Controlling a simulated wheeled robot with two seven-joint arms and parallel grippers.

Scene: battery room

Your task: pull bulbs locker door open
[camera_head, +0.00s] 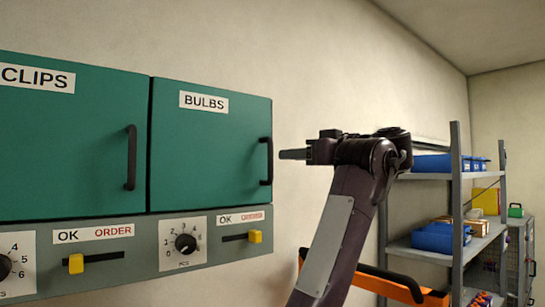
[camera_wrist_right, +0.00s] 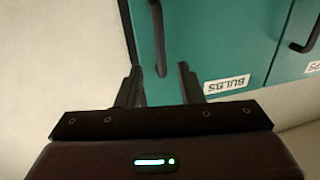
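The BULBS locker door (camera_head: 208,150) is a green panel with a white label, and it looks closed. Its black vertical handle (camera_head: 266,161) is on its right side. My right gripper (camera_head: 292,154) is just right of the handle and points at it, apart from it. In the right wrist view the gripper (camera_wrist_right: 160,83) is open, its two dark fingers spread. The handle (camera_wrist_right: 157,40) shows ahead, between the fingers' lines, with nothing held. The BULBS label (camera_wrist_right: 227,85) shows upside down there. My left gripper is not in view.
The CLIPS locker door (camera_head: 70,140) is to the left, closed, with its own handle (camera_head: 131,158). Below is a grey panel with knobs (camera_head: 185,243) and yellow sliders (camera_head: 255,236). A metal shelf (camera_head: 420,252) with blue bins stands at the right. Bare wall lies between.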

